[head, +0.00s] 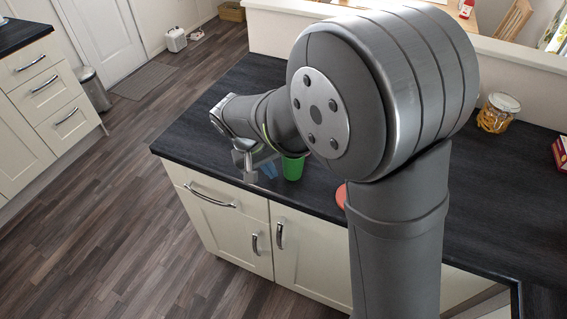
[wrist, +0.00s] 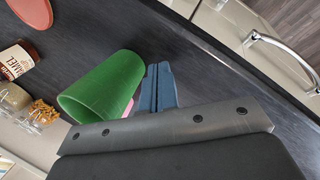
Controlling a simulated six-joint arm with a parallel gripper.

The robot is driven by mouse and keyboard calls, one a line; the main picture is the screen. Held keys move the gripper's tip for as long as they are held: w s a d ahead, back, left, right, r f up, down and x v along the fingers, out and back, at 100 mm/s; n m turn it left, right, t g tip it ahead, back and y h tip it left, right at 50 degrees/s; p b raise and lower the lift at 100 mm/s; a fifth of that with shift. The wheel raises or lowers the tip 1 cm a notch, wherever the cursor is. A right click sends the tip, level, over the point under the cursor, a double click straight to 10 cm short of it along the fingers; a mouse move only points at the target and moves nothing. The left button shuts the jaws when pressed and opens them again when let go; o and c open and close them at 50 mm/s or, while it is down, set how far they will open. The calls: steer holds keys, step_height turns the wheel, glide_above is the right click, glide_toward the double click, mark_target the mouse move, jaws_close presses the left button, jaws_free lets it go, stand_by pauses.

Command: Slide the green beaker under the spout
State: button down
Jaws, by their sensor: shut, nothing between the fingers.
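The green beaker (head: 293,168) stands on the dark counter near its front edge, partly hidden by my arm in the head view. It also shows large in the wrist view (wrist: 103,85), just left of my fingers. My gripper (head: 268,166) is low over the counter, to the left of the beaker in the head view. Its blue fingers (wrist: 158,88) are shut together and empty, beside the beaker and not around it. I cannot tell whether they touch it. I cannot make out a spout in either view.
A flat reddish disc (head: 341,195) lies on the counter right of the beaker, partly behind my arm. In the wrist view, a labelled bottle (wrist: 18,65) and glass jars (wrist: 38,113) stand at the left. A pasta jar (head: 497,113) stands at the right in the head view.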

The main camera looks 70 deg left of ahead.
steer(key=shift+w, duration=0.1)
steer(key=shift+w+d, duration=0.25)
steer(key=shift+w, duration=2.85)
steer(key=shift+w+d, duration=0.2)
steer(key=shift+w, duration=2.95)
steer(key=shift+w+d, duration=0.25)
steer(key=shift+w, duration=2.85)
steer(key=shift+s+a, duration=0.15)
steer(key=shift+s, duration=1.4)
step_height(320, 180, up, 10)
